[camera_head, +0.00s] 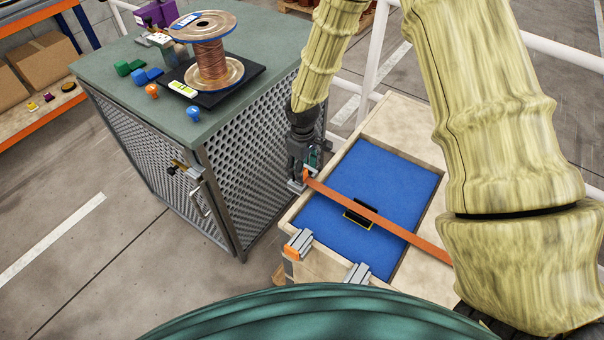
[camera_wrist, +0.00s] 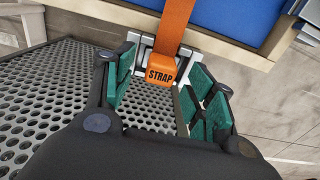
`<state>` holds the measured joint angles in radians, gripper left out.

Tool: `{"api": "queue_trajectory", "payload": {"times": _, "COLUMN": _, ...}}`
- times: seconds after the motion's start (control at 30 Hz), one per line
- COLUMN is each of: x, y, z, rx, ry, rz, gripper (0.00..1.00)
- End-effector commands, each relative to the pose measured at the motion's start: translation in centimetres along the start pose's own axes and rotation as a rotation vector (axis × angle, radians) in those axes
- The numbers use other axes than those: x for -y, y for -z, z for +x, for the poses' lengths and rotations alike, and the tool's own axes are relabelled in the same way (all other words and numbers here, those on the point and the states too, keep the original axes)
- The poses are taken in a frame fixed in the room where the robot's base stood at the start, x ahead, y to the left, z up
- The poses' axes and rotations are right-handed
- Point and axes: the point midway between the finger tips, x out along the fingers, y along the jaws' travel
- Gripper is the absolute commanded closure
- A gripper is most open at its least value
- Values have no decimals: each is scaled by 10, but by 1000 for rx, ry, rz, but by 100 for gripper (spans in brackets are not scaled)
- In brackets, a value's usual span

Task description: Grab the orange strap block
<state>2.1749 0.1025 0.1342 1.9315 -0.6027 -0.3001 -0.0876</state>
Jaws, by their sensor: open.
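The orange strap block (camera_wrist: 162,68), lettered STRAP, sits at the end of an orange strap (camera_wrist: 176,22), in front of a grey metal bracket (camera_wrist: 190,52) at the crate's edge. My gripper (camera_wrist: 160,85) is open, its green-padded fingers on either side of the block; I cannot tell if they touch it. In the head view my gripper (camera_head: 302,170) points down at the left edge of the wooden crate (camera_head: 385,112). The strap (camera_head: 380,219) crosses the blue crate lining there, and the block is mostly hidden by the gripper.
A green-topped mesh cabinet (camera_head: 130,62) stands close on the left, bearing a copper wire spool (camera_head: 210,60) on a black plate and several coloured knobs. A black and yellow piece (camera_head: 360,213) lies at the strap. Two grey brackets (camera_head: 298,243) line the crate's near edge.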

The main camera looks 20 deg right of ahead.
Motion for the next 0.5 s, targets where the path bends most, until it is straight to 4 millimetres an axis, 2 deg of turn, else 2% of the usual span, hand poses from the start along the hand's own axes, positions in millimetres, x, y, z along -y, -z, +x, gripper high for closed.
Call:
{"api": "queue_trajectory", "payload": {"times": 0.2, "x": 0, "y": 0, "z": 15, "rx": 0, "ry": 0, "rz": -1, "gripper": 45}}
{"api": "queue_trajectory", "payload": {"times": 0.5, "x": 1, "y": 0, "z": 18, "rx": 0, "ry": 0, "rz": -1, "gripper": 45}}
